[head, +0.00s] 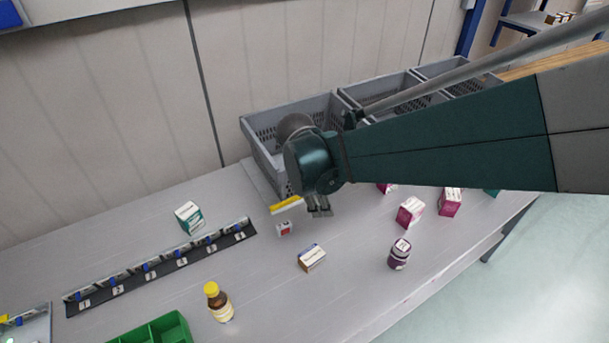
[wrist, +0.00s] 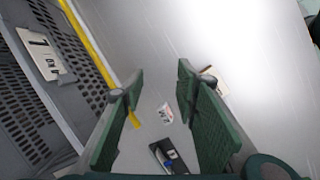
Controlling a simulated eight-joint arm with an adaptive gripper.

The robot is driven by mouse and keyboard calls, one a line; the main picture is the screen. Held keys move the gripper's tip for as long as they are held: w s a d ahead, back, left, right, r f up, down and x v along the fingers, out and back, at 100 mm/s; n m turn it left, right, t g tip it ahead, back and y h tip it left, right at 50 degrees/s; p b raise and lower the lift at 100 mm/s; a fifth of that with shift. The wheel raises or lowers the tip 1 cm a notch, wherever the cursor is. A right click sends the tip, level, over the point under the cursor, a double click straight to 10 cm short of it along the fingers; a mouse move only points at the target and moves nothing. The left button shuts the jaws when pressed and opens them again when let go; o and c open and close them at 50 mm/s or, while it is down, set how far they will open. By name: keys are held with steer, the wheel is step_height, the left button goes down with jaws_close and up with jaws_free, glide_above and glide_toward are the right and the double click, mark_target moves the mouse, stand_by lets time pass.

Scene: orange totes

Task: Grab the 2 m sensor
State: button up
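A black strip (head: 165,268) lies on the table at the left in the head view, with several small white-and-blue units along its back edge and numbered white labels. Which unit is the 2 m sensor I cannot read. One end of the strip (wrist: 172,158) shows low in the wrist view. My gripper (head: 318,207) is to the right of the strip, above the table by the grey crates. In the wrist view its green fingers (wrist: 158,85) are apart with nothing held. A small white-and-red box (head: 284,229) lies just left of the gripper and shows between the fingers (wrist: 167,112).
Grey crates (head: 262,160) stand along the back, with a yellow strip (head: 286,204) in front. A white-and-green box (head: 188,217), brown bottle (head: 219,304), white-and-blue box (head: 312,258), purple jar (head: 399,254), pink boxes (head: 411,211) and green tray (head: 150,332) are spread about.

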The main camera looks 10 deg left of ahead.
mark_target(284, 224)
steer(key=s+a+f+n+p, duration=0.1)
steer(key=a+f+n, duration=0.2)
steer(key=a, duration=0.4)
steer(key=s+a+f+n+h+p, duration=0.1)
steer(key=a+f+n, duration=0.2)
steer(key=a, duration=0.4)
steer(key=shift+s+f+p, duration=0.2)
steer(key=shift+f+p, duration=0.1)
steer(key=shift+f, duration=0.2)
steer(key=shift+h, duration=0.3)
steer(key=shift+x, duration=1.3)
steer(key=shift+b+x, duration=0.3)
steer(key=shift+x, duration=2.3)
steer(key=c, duration=0.9)
